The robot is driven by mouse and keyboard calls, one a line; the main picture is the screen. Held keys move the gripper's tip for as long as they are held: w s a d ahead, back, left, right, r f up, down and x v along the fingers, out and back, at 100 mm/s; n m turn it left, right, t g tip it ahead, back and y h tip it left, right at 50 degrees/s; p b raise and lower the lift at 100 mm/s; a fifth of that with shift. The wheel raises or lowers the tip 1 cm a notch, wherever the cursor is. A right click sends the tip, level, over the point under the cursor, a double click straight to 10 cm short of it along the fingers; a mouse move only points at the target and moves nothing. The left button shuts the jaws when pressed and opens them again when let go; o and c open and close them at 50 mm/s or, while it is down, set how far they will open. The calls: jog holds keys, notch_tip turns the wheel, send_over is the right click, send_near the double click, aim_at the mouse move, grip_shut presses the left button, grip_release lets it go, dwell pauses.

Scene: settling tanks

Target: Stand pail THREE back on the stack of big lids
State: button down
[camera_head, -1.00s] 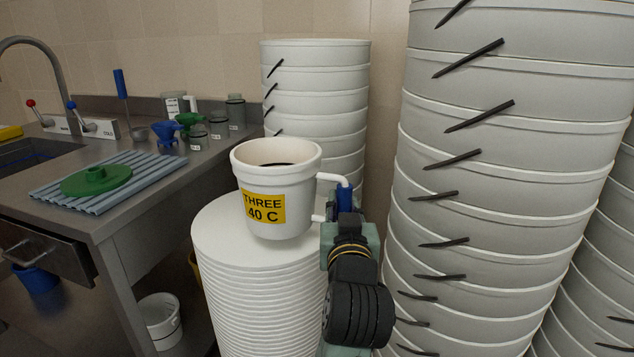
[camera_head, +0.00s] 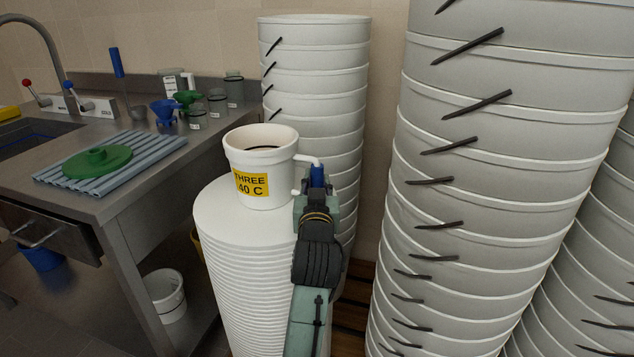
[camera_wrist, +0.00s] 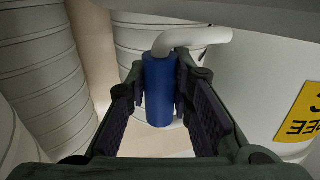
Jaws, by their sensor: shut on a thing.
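Pail THREE (camera_head: 258,150) is white and upright, with a yellow "THREE 40 C" label. In the head view it is over the round top of the stack of big lids (camera_head: 225,222); I cannot tell whether its base touches. My gripper (camera_head: 316,180) is right of the pail, shut on the blue grip of its handle. The wrist view shows the blue grip (camera_wrist: 158,92) between the fingers, with the white handle arm (camera_wrist: 190,38) bending over it. The pail's side fills the right of that view. Its base is not seen there.
Tall stacks of white tubs (camera_head: 470,150) with black handles stand close on the right, and another stack (camera_head: 315,60) stands behind. A steel sink bench (camera_head: 130,195) is on the left, with a green lid (camera_head: 97,161) on grey slats. A white bucket (camera_head: 166,296) is below.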

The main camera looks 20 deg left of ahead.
jog(key=shift+f, duration=0.1)
jog(key=c, duration=1.4)
grip_release()
